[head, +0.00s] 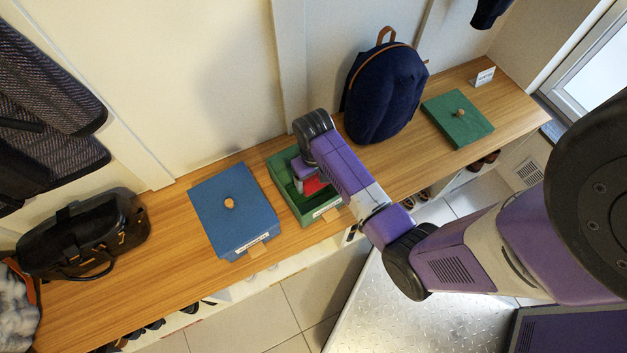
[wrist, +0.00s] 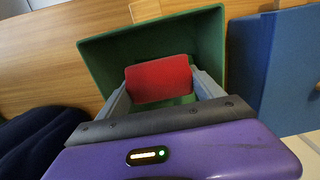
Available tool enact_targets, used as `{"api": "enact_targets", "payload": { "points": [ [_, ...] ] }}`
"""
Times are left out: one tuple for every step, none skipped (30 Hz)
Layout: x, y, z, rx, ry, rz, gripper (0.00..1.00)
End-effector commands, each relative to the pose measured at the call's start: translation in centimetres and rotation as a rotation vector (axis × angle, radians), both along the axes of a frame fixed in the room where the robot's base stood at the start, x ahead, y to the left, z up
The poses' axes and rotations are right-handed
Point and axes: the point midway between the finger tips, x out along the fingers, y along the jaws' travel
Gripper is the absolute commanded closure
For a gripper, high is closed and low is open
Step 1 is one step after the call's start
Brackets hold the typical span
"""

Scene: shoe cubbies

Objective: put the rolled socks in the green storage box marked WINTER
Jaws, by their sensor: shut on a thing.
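The red rolled socks (head: 315,185) are between the fingers of my gripper (head: 303,182), which is shut on them. The wrist view also shows the socks (wrist: 158,80) held between both fingers of my gripper (wrist: 163,86). The green storage box (head: 286,196) stands open on the bench, with a white label on its front too small to read. The socks and fingertips are within the outline of the box opening (wrist: 103,62); I cannot tell whether they touch its floor. My arm hides part of the box.
A closed blue box (head: 230,208) stands left of the green box. A green lid with a knob (head: 458,120) lies on the bench (head: 385,180) at the right, near a small white card (head: 484,77). A navy backpack (head: 385,95) and a black bag (head: 85,240) also stand there.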

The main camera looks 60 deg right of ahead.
Motion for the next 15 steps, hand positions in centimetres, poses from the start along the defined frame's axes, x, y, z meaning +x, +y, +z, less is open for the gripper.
{"api": "enact_targets", "payload": {
  "points": [
    [0.0, 0.0, -0.3, 0.0, -0.001, 0.0, 0.63],
    [0.0, 0.0, -0.5, 0.0, -0.001, 0.0, 0.63],
    [0.0, 0.0, -0.8, 0.0, -0.001, 0.0, 0.63],
    [0.0, 0.0, -1.2, 0.0, 0.001, 0.0, 0.63],
    [0.0, 0.0, -1.7, 0.001, 0.002, 0.0, 0.63],
    [0.0, 0.0, -2.3, 0.0, 0.001, 0.0, 0.63],
    [0.0, 0.0, -2.7, 0.001, 0.002, 0.0, 0.63],
    [0.0, 0.0, -3.1, 0.0, 0.001, 0.0, 0.63],
    [0.0, 0.0, -3.5, 0.0, 0.001, 0.0, 0.63],
    [0.0, 0.0, -3.8, 0.0, 0.001, 0.0, 0.63],
    [0.0, 0.0, -4.0, 0.0, 0.0, -0.001, 0.63],
    [0.0, 0.0, -4.1, 0.0, -0.001, -0.001, 0.63],
    [0.0, 0.0, -4.1, 0.0, -0.001, -0.001, 0.63],
    [0.0, 0.0, -4.1, 0.0, -0.001, -0.001, 0.63],
    [0.0, 0.0, -4.1, -0.001, -0.002, 0.0, 0.63]
  ]
}}
